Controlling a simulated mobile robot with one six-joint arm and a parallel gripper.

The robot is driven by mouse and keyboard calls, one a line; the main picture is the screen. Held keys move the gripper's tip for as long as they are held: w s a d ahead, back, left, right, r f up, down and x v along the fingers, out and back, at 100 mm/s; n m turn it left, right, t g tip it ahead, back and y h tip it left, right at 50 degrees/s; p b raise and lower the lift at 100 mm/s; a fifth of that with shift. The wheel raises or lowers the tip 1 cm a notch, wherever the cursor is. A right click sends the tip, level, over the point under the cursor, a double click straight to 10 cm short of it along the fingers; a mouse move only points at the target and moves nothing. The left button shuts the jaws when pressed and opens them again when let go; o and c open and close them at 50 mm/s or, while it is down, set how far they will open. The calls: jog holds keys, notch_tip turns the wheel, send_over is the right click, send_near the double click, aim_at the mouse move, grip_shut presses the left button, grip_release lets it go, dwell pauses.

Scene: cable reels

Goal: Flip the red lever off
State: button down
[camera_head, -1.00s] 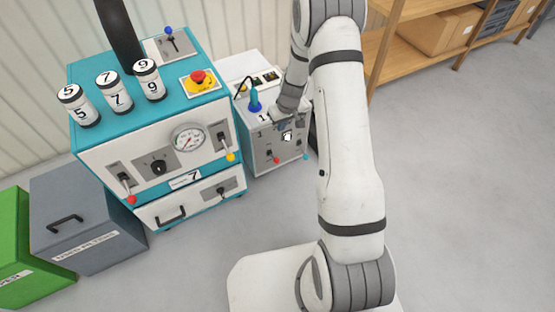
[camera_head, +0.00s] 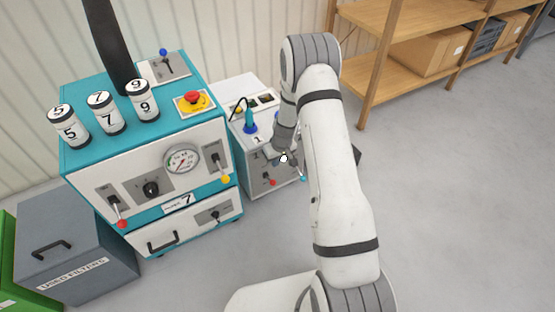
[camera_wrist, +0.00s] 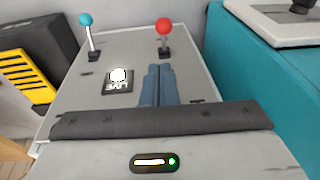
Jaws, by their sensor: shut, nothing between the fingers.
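The red lever (camera_head: 272,182) is on the front of the small grey cabinet (camera_head: 250,180), and its red ball sits below its base in the head view. In the wrist view the red lever (camera_wrist: 163,28) stands just beyond my fingertips, with its dark base (camera_wrist: 164,53) close to them. My gripper (camera_wrist: 160,68) is shut and empty; the fingers appear apart from the lever. A cyan-tipped lever (camera_wrist: 87,22) is to the left of it, with a lit white lamp (camera_wrist: 118,75) below. In the head view my gripper (camera_head: 277,153) is at the cabinet front, partly hidden by my arm.
The teal machine (camera_head: 140,140) stands to the left, with another red-tipped lever (camera_head: 121,222), a yellow-tipped lever (camera_head: 225,178) and a red button (camera_head: 194,97). Grey (camera_head: 75,260) and green bins are further left. Wooden shelves (camera_head: 370,90) stand at the back right. Floor on the right is clear.

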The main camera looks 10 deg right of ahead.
jog(key=b, duration=0.2)
send_over(270, 180)
jog(key=s+d, duration=0.1)
jog(key=d, duration=0.1)
jog(key=f, duration=0.6)
jog(key=shift+s+a+f, duration=0.15)
jog(key=shift+a+f, duration=0.05)
jog(key=shift+f, duration=0.2)
jog(key=shift+s+a+f+b, duration=0.1)
jog(key=shift+s+f+b, duration=0.1)
jog(key=shift+f+b, duration=0.35)
jog(key=shift+a, duration=0.1)
